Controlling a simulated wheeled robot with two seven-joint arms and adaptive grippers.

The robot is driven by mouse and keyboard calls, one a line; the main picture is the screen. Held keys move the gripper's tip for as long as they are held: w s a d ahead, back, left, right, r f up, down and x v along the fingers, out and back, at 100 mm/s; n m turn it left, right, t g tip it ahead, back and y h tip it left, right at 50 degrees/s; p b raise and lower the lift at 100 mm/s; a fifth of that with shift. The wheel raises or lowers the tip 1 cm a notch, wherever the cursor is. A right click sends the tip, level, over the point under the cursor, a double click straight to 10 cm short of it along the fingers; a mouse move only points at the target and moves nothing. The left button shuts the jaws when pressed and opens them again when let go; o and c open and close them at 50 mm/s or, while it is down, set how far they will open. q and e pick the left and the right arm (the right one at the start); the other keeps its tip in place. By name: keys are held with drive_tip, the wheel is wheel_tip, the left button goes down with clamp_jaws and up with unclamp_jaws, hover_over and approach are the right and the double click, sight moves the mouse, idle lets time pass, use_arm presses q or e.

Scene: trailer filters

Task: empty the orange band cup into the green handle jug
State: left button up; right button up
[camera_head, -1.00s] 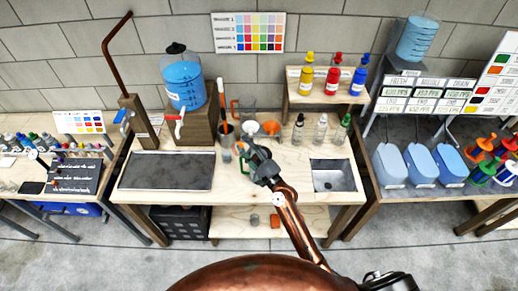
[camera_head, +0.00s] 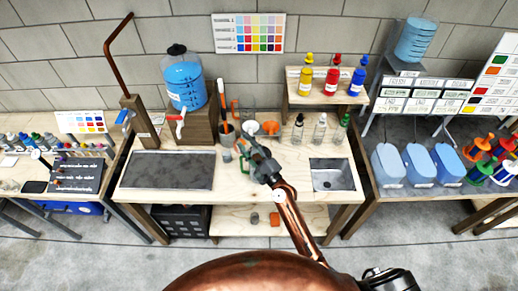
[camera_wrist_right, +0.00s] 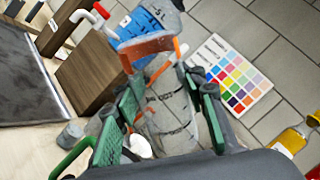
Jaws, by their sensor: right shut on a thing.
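My right gripper (camera_head: 243,148) is over the middle of the wooden bench, shut on a clear vessel. In the right wrist view this vessel (camera_wrist_right: 172,118) shows between the fingers, see-through with dark marks; I take it for the orange band cup. The jug's body and both liquid levels are hard to make out. My left gripper is not in view.
A blue-filled tank (camera_head: 185,84) stands on a wooden block behind. An orange funnel (camera_head: 271,128) and several small bottles (camera_head: 320,130) stand right of my gripper. An orange handle (camera_head: 235,107) stands behind.

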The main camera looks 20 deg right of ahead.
drive_tip(key=shift+w+d+r+m+h+p, duration=0.3)
drive_tip(key=shift+d+m+p, duration=0.1)
drive_tip(key=shift+m+p, duration=0.55)
drive_tip(key=shift+w+d+r+m+h+p, duration=0.15)
drive_tip(key=shift+d+r+m+h+p, duration=0.2)
drive_tip(key=shift+m+p, duration=0.6)
idle(0.4)
idle(0.9)
